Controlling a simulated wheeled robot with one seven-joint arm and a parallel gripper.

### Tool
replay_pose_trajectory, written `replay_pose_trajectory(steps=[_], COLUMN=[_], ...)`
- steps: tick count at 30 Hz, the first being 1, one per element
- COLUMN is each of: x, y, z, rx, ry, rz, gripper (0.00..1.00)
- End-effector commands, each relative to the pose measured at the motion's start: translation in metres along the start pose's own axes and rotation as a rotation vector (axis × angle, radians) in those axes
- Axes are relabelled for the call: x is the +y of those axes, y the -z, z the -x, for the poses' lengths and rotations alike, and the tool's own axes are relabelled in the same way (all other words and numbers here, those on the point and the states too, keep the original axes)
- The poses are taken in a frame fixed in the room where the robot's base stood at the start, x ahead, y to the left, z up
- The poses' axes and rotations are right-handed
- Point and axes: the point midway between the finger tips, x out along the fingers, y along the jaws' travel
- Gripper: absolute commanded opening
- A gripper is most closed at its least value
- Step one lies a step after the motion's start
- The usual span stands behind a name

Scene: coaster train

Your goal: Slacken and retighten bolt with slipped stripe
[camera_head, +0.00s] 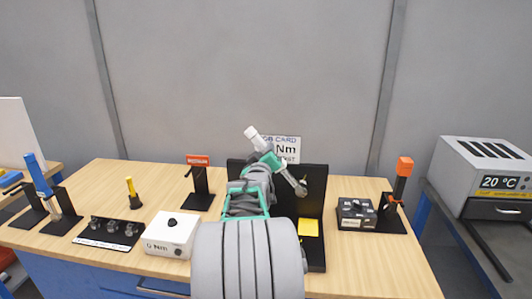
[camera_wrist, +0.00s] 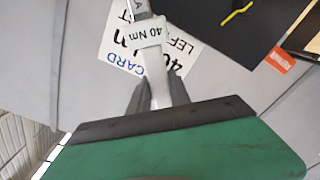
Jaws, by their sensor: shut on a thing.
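My gripper (camera_head: 272,160) is raised in front of the black upright panel (camera_head: 315,258) at the middle of the bench. It is shut on a tool with a pale shaft, a torque wrench by its "40 Nm" tag (camera_wrist: 152,34). In the head view the wrench (camera_head: 251,133) slants from a white end at upper left to a grey end at lower right, near the panel. I cannot tell whether it touches anything. In the wrist view the jaws (camera_wrist: 160,88) close around the shaft. No bolt or slipped stripe can be made out; my arm hides part of the panel.
A job card (camera_head: 289,147) is behind the panel. Left are a blue-handled tool (camera_head: 38,175), a yellow marker (camera_head: 133,193), a board of small parts (camera_head: 112,232) and a white Nm box (camera_head: 170,233). Right are a dark box (camera_head: 356,213), an orange-topped stand (camera_head: 403,168) and an oven-like unit (camera_head: 480,165).

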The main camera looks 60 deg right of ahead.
Motion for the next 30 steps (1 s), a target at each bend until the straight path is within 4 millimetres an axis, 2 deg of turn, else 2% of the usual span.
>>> replay_pose_trajectory(steps=[13,30], x=[-0.007,0.003], y=[0.003,0.004], z=[0.0,0.0], rx=[0.008,0.008], ry=[-0.006,-0.006], rz=[0.051,0.0], gripper=[0.0,0.0])
